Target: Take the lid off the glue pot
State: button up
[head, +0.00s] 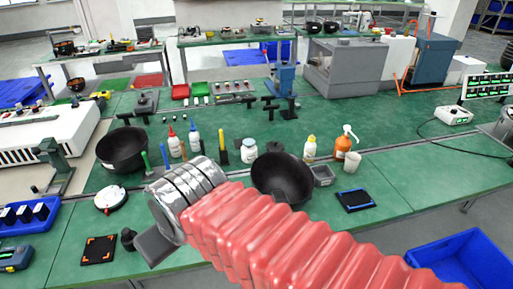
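A small white jar (249,152), which looks like the glue pot, stands upright on the green bench between the two black bowls. A lid seems to be on it, but it is too small to be sure. My gripper (150,247) is at the front left, in front of the jar and to its left, well apart from it. Only a dark grey block shows beyond my silver wrist, so its opening and anything in it cannot be made out.
Black bowls (284,180) (122,148) stand on both sides. Bottles with red (174,142) and blue caps, a yellow-capped bottle (310,148) and an orange pump bottle (345,143) stand nearby. A dark knob-like piece (128,240) is beside my gripper.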

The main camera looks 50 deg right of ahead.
aim_at(275, 145)
jog(key=u, duration=0.95)
jog(key=k, duration=0.85)
jog(key=z, duration=1.1)
jog(key=i, duration=1)
jog(key=z, duration=0.05)
